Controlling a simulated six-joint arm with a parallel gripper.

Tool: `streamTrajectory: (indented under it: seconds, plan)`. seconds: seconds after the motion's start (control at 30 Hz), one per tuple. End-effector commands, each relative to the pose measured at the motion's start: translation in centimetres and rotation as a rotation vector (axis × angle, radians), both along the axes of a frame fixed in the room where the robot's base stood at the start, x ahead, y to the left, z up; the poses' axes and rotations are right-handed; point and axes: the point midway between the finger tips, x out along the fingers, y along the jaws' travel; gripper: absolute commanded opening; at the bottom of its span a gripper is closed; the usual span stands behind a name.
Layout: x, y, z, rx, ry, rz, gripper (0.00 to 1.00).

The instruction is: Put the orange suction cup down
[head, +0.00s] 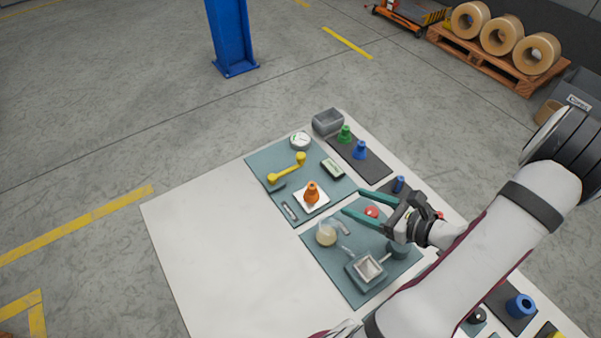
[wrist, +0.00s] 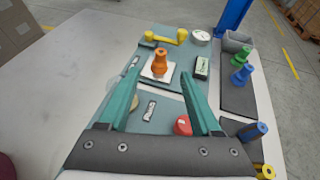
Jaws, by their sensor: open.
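The orange suction cup (head: 312,192) stands upright on a white square pad (head: 322,204) on the far blue-grey mat. It also shows in the wrist view (wrist: 160,62), on the same white pad (wrist: 150,74). My gripper (head: 348,203) is open, with green fingers apart and nothing between them. In the wrist view my gripper (wrist: 160,75) points toward the suction cup, which shows beyond the fingertips and apart from them.
Around the cup are a yellow handle (head: 288,172), a gauge (head: 300,141) and a small meter (head: 332,168). Green (head: 345,134) and blue (head: 360,150) cups stand on a dark mat. A red object (head: 371,211) lies near my gripper. The table's left part (head: 220,250) is clear.

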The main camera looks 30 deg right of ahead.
Motion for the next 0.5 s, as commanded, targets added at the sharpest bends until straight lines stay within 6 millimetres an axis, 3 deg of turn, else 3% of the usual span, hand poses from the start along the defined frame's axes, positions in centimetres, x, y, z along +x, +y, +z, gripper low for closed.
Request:
streamTrajectory:
  seconds: [0.2, 0.37, 0.5]
  plan:
    - [5.6, 1.8, -2.5, 0.002, 0.003, 0.014, 0.65]
    - [7.6, 2.3, -3.4, 0.000, 0.002, 0.011, 0.65]
    - [9.5, 2.5, -5.3, 0.001, 0.003, 0.013, 0.65]
